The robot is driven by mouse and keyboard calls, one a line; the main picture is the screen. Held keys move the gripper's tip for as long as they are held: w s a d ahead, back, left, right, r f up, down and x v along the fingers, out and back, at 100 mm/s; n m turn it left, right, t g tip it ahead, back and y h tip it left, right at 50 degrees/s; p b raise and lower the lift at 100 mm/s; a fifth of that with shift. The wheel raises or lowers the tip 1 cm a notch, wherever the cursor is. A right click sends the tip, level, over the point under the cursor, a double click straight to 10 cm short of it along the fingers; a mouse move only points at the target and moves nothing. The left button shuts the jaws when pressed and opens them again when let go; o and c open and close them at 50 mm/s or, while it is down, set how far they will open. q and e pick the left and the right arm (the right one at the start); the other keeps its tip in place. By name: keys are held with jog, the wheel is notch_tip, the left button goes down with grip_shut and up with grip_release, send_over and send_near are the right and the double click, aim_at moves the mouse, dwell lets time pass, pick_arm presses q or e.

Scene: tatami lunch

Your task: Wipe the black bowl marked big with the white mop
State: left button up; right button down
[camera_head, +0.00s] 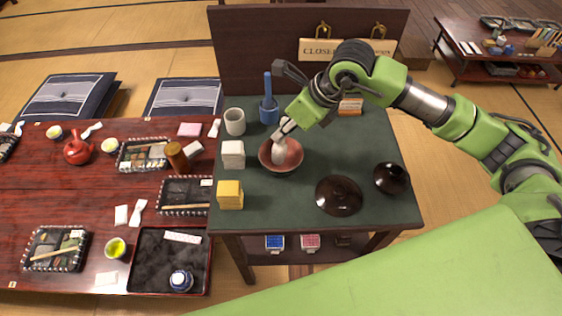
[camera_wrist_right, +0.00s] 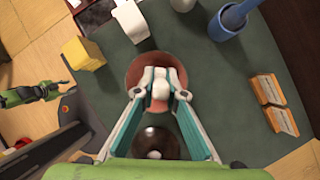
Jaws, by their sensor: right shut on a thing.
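My right gripper (camera_head: 284,130) is shut on the white mop (camera_head: 279,152), whose rounded white end is down inside a reddish-brown bowl (camera_head: 293,163). In the right wrist view the fingers (camera_wrist_right: 160,90) hide most of the mop over this bowl (camera_wrist_right: 135,70). Two dark, glossy round bowls stand right of it: a larger one (camera_head: 338,195) and a smaller one (camera_head: 391,178). The larger dark bowl also shows in the right wrist view (camera_wrist_right: 155,142). No "big" marking is readable.
The green-topped table (camera_head: 300,215) also holds a grey cup (camera_head: 235,121), white block (camera_head: 232,154), yellow block (camera_head: 230,194) and a blue holder with a tall handle (camera_head: 269,108). A sign panel (camera_head: 235,50) stands behind. The front middle of the tabletop is clear.

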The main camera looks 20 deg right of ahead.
dwell(0.3)
jog(key=shift+d+f+n+g+b, duration=0.1)
jog(key=shift+n+g+b, duration=0.3)
jog(key=shift+n, duration=0.3)
jog(key=n+g+b, duration=0.1)
jog(key=n, duration=0.2)
jog(key=n+g+y+b, duration=0.1)
jog(key=n, duration=0.2)
jog(key=shift+s+d+n+g+y+b, duration=0.1)
jog(key=shift+d+n+g+y+b, duration=0.05)
jog(key=shift+n+g+y+b, duration=0.2)
jog(key=shift+d+f+n+g+b, duration=0.1)
jog(key=shift+n+g+b, duration=0.45)
jog(key=shift+n, duration=0.6)
jog(key=shift+n+g, duration=0.4)
jog(key=shift+n, duration=0.2)
jog(key=shift+s+n+g+b, duration=0.1)
jog(key=shift+n+g+b, duration=0.2)
jog(key=shift+n+b, duration=0.25)
jog(key=shift+s+d+n, duration=0.1)
jog(key=shift+n, duration=0.45)
